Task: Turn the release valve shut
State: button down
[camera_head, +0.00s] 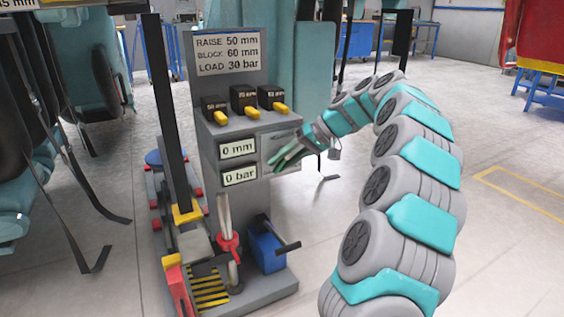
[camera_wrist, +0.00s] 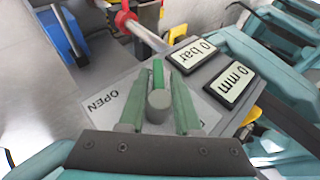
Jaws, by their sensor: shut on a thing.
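The release valve (camera_wrist: 158,104) shows in the wrist view as a round grey knob with a green lever pointing away from my gripper. It sits on a light plate marked OPEN (camera_wrist: 101,105) on the left side. My gripper (camera_head: 285,153) is at the front of the grey console (camera_head: 228,130), right of its two displays. In the wrist view my gripper (camera_wrist: 157,92) has one green finger on each side of the valve, shut on it. The lever's tip reaches out past the knob between the fingers. In the head view my fingers hide the valve.
The displays read 0 mm (camera_head: 238,149) and 0 bar (camera_head: 240,175). Below stand a red-collared jack (camera_head: 229,243) and a blue pump (camera_head: 268,247) with a dark lever. Open floor lies to the right.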

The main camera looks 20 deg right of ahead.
aim_at(289, 156)
dwell(0.3)
jog(key=c, duration=0.9)
grip_release()
jog(key=shift+o, duration=0.2)
jog(key=shift+d, duration=0.1)
jog(key=shift+p+v, duration=0.45)
jog(key=shift+v, duration=3.4)
